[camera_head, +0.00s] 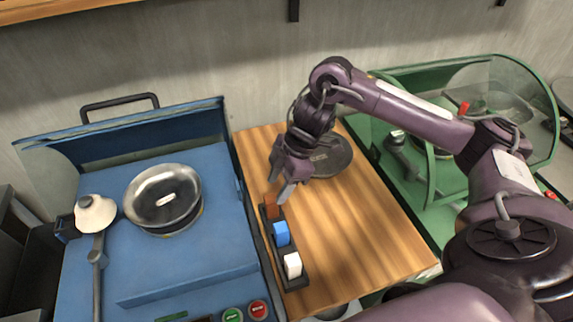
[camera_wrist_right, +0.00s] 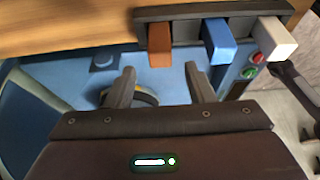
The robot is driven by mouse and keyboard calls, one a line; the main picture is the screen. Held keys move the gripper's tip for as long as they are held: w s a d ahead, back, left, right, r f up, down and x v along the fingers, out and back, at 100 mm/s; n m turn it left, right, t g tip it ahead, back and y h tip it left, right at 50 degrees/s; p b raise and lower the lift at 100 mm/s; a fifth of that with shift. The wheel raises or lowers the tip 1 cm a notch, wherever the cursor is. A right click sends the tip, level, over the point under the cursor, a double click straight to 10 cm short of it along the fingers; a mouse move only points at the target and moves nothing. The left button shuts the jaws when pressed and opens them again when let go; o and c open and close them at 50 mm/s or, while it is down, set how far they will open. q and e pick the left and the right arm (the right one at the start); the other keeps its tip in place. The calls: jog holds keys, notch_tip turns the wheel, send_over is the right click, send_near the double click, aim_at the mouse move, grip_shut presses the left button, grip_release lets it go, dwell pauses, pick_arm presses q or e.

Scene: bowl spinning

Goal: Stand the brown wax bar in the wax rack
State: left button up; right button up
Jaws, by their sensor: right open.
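The brown wax bar (camera_head: 271,208) stands in the far slot of the dark wax rack (camera_head: 296,282); it also shows in the right wrist view (camera_wrist_right: 160,46). A blue bar (camera_head: 281,233) and a white bar (camera_head: 292,265) stand in the other slots of the rack. My right gripper (camera_head: 280,192) is open and empty, just above and beside the brown bar. In the right wrist view its fingers (camera_wrist_right: 160,80) are spread, with the brown bar beyond the gap between them. My left gripper is out of view.
The rack sits along the left edge of the wooden table (camera_head: 350,240). A blue machine (camera_head: 200,270) with a metal bowl (camera_head: 163,195) is on the left. A dark round plate (camera_head: 328,157) lies behind my right gripper. A green machine (camera_head: 440,190) stands on the right.

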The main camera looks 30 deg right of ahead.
jog(key=p+v, duration=0.1)
jog(key=v, duration=0.5)
dwell(0.5)
